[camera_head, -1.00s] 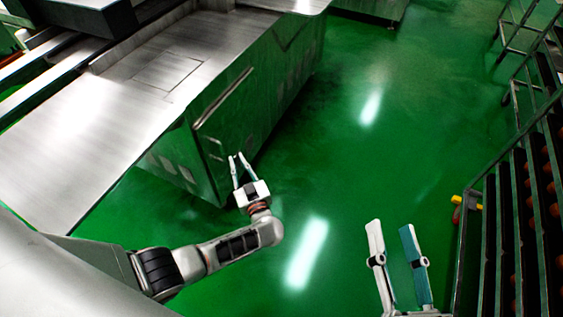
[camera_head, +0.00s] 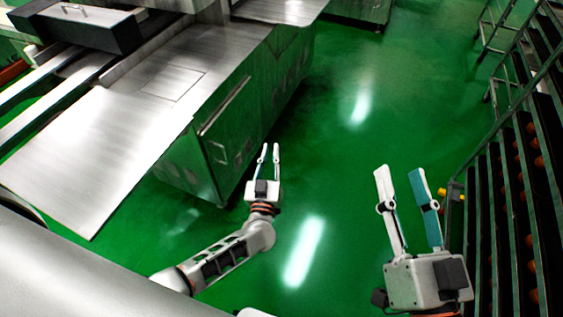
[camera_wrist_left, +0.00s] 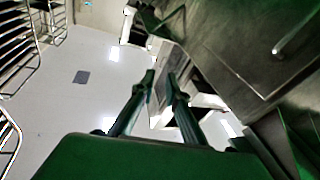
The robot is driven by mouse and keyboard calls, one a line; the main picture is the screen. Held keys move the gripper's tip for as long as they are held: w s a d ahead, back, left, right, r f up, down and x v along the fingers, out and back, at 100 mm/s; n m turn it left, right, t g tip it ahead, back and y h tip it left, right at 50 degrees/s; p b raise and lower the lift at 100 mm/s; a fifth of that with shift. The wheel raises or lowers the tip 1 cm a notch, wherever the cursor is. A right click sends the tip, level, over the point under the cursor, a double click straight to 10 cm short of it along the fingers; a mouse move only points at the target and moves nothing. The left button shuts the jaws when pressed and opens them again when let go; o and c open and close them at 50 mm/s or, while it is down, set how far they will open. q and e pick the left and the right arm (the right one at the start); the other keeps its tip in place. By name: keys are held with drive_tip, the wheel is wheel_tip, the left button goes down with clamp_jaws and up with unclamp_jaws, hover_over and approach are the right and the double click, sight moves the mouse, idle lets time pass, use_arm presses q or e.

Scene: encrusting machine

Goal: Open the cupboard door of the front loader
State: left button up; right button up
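The front loader (camera_head: 110,130) is a steel machine with a flat bare top on the left of the head view. Its cupboard door (camera_head: 235,125) is on the side facing the aisle, with a long bar handle (camera_head: 224,106) near the top edge. The door looks closed. In the left wrist view, a dark metal panel (camera_wrist_left: 235,50) with a bar handle (camera_wrist_left: 291,38) shows at upper right. My left gripper (camera_head: 270,147) is open and empty in front of the cabinet, apart from the handle. My right gripper (camera_head: 399,171) is open and empty, farther right over the floor.
A dark rack (camera_head: 510,200) with shelves of orange-brown items stands along the right, close to my right gripper. A small yellow object (camera_head: 452,190) shows beside it. A metal frame (camera_head: 497,50) stands at upper right. The green floor (camera_head: 350,130) between machine and rack is clear.

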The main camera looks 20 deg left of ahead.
use_arm(q)
drive_tip(key=s+d+r+m+h+p, duration=0.3)
drive_tip(key=s+d+r+m+h, duration=0.1)
drive_tip(key=s+d+r+h, duration=0.1)
drive_tip(key=shift+s+d+r+h+p, duration=0.15)
drive_tip(key=shift+s+d+h+p, duration=0.25)
drive_tip(key=shift+s+d+h, duration=0.2)
use_arm(e)
wheel_tip(320, 180, up, 8)
drive_tip(key=t, duration=0.1)
drive_tip(key=shift+s+n, duration=0.2)
drive_tip(key=shift+n, duration=0.1)
use_arm(q)
drive_tip(key=shift+g, duration=0.3)
use_arm(e)
drive_tip(key=shift+f, duration=0.2)
